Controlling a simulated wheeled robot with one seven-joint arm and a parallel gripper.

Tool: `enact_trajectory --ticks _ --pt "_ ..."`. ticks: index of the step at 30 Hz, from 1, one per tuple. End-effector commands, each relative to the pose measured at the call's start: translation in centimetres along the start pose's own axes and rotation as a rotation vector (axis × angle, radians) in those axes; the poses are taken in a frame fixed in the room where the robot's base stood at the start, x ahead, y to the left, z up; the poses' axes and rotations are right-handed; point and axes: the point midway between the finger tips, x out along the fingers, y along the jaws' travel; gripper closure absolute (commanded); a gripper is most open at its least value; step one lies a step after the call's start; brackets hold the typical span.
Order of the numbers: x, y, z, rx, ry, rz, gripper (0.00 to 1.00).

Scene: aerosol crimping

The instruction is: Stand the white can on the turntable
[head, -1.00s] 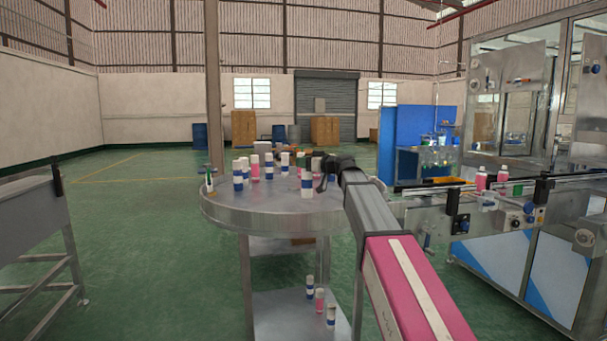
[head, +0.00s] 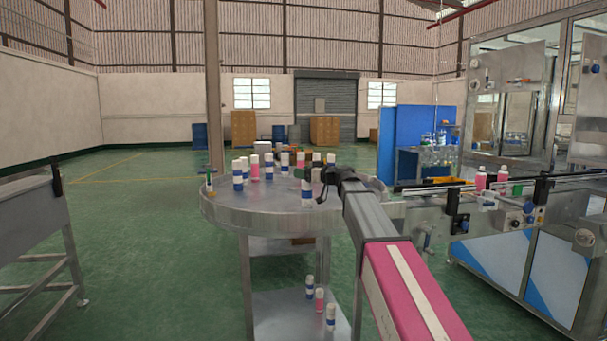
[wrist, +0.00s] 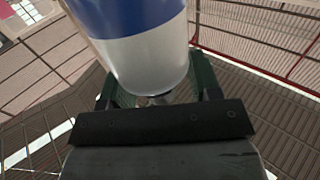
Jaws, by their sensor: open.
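The white can (head: 307,191), with a blue band, is upright at the front of the round metal turntable (head: 255,219). Its base appears to rest on the surface. My gripper (head: 311,174) is at the can's upper part, reaching in from the right. In the wrist view, the can (wrist: 146,62) is between the two green fingers of my gripper (wrist: 155,85). The fingers are open, with a small gap showing beside the can; contact is hard to judge. Part of the can's upper body is hidden by a finger in the head view.
Several white-and-blue and pink cans, including a pink can (head: 255,168), stand behind on the turntable. More cans (head: 319,300) stand on the lower shelf. A conveyor machine (head: 490,215) is at the right. A grey bench (head: 30,215) is at the left.

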Motion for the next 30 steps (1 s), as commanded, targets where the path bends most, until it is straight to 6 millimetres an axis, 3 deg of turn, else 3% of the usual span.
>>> enact_trajectory --ticks 5,18,30 --pt "-1.3 -0.1 0.0 0.0 0.0 0.0 0.42" --pt "-7.2 -0.1 0.0 0.0 0.0 0.0 0.42" --pt "-7.4 0.0 0.0 0.0 0.0 0.0 0.42"
